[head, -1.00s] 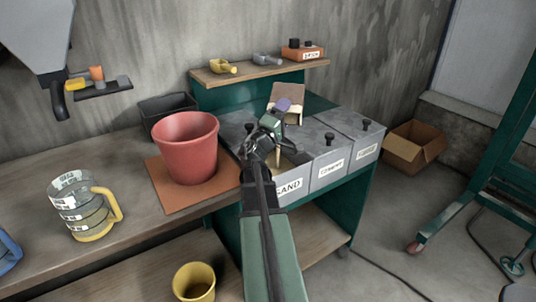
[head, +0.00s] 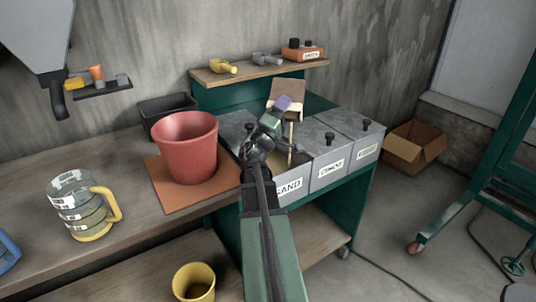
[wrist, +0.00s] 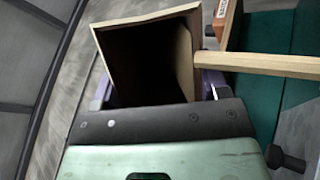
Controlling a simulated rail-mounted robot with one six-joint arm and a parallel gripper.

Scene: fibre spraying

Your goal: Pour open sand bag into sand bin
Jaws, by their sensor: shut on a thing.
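The open sand bag (head: 287,88) is a tan, box-like bag held tilted above the sand bin. Its dark open mouth (wrist: 148,58) fills the upper middle of the wrist view. A straight tan stream (head: 291,138) runs from the bag down to the bin; it also crosses the wrist view from the mouth to the right (wrist: 262,63). The grey sand bin (head: 289,188), labelled SAND, has a brownish opening on top, partly hidden by my arm. My gripper (head: 283,103), with purple fingers, is shut on the bag.
The cement bin (head: 330,172) and another grey bin (head: 367,150) stand to the right, with knobbed lids. A red bucket (head: 187,148) is close on the left. A shelf (head: 262,73) with scoops is behind. A clear jug (head: 80,208) stands further left.

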